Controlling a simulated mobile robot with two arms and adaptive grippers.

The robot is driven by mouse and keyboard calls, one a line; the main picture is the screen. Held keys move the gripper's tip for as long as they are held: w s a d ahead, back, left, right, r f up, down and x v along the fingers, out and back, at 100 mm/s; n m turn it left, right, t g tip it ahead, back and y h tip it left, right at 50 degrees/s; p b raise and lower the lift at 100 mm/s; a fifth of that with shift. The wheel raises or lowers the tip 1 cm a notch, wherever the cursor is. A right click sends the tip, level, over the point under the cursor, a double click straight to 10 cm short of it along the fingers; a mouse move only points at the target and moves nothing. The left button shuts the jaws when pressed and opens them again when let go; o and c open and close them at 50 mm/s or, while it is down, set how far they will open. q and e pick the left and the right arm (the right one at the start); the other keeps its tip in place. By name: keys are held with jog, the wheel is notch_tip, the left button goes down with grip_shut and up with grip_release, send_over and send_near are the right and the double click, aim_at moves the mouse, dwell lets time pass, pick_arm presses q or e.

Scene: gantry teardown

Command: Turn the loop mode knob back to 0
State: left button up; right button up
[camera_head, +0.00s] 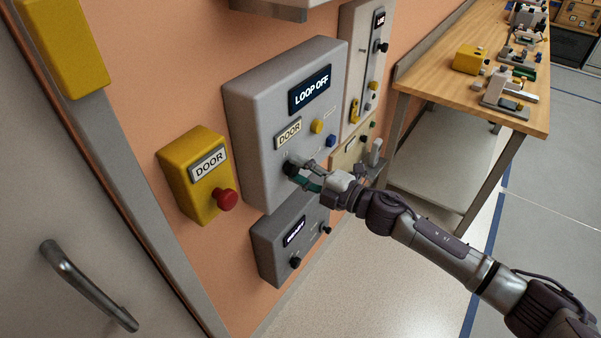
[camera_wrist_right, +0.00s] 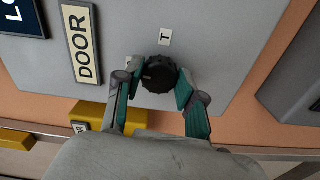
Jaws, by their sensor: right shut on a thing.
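The black loop mode knob (camera_wrist_right: 158,75) sits on the grey door panel (camera_head: 255,110), below the DOOR label (camera_head: 289,135). The panel's display (camera_head: 309,90) reads "LOOP OFF". My right gripper (camera_head: 298,176) reaches in from the right and is shut on the knob, which it partly hides in the head view. In the right wrist view the gripper's two fingers (camera_wrist_right: 158,100) stand on either side of the knob. A small label with a "T" (camera_wrist_right: 165,37) shows beside the knob. My left gripper is not in view.
A yellow DOOR box (camera_head: 192,172) with a red button (camera_head: 227,200) is on the wall left of the panel. A smaller grey box (camera_head: 283,240) with black knobs hangs below. A wooden workbench (camera_head: 440,75) with several devices stands at the right. A door handle (camera_head: 88,287) is at lower left.

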jog(key=shift+f+n, duration=0.1)
jog(key=shift+n, duration=0.5)
jog(key=o, duration=1.1)
jog(key=shift+o, duration=0.2)
jog(key=v, duration=1.2)
